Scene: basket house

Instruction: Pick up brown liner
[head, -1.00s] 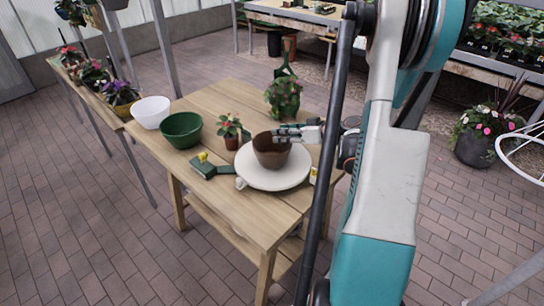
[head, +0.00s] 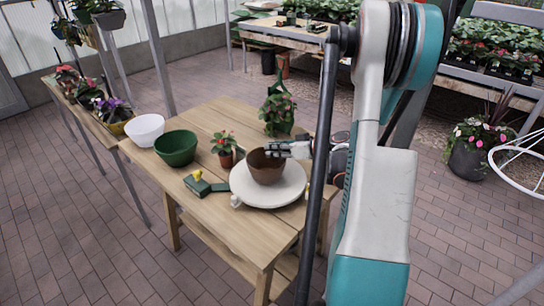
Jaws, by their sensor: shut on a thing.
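The brown liner (head: 266,170) is a round, open-topped brown pot. It stands upright over the white round plate (head: 245,190) on the wooden table; I cannot tell whether its base touches the plate. My gripper (head: 277,152) reaches in from the right at the liner's back right rim. It is shut on the liner's rim. The far finger and the exact contact are partly hidden by the rim and the small picture.
A small potted red-flowered plant (head: 225,157), a green bowl (head: 176,150), a white bowl (head: 144,130) and a green tool (head: 203,185) are left of the plate. A leafy plant (head: 277,112) stands behind. The front of the wooden table (head: 225,225) is clear.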

